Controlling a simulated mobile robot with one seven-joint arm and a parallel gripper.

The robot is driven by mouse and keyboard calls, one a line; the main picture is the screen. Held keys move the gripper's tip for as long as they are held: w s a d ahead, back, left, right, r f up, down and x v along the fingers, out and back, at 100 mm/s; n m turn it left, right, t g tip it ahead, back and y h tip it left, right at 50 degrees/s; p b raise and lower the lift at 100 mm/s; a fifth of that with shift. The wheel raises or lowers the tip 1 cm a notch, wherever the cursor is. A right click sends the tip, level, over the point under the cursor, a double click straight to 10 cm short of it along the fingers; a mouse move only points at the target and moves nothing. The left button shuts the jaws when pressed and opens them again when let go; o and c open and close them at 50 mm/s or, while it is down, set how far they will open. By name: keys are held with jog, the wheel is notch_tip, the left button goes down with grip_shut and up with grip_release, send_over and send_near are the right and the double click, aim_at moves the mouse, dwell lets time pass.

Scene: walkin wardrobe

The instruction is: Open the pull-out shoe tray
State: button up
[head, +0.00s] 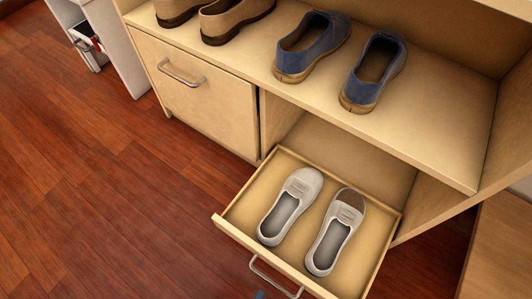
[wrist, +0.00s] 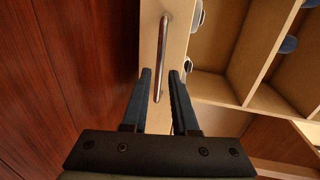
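The pull-out shoe tray (head: 229,229) stands well out from the wooden shelf unit, with a pair of light grey shoes (head: 290,207) in it. Its metal bar handle (head: 274,279) is on the front, near the bottom of the head view. In the wrist view the handle (wrist: 161,60) runs up the picture on the pale tray front. My gripper (wrist: 160,72) is open, and the handle's lower end shows between its two blue-grey fingers. Whether they touch it I cannot tell. In the head view only a small blue bit of my gripper shows at the bottom edge.
A closed front with a handle (head: 182,74) is left of the tray. Blue shoes (head: 312,46) and brown shoes (head: 237,18) stand on the shelf above. A white unit (head: 117,40) stands at the upper left. The wooden floor (head: 110,190) at left is clear.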

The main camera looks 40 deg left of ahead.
jog(key=p+v, duration=0.1)
jog(key=v, duration=0.5)
jog(key=shift+s, duration=0.25)
jog(key=shift+r, duration=0.1)
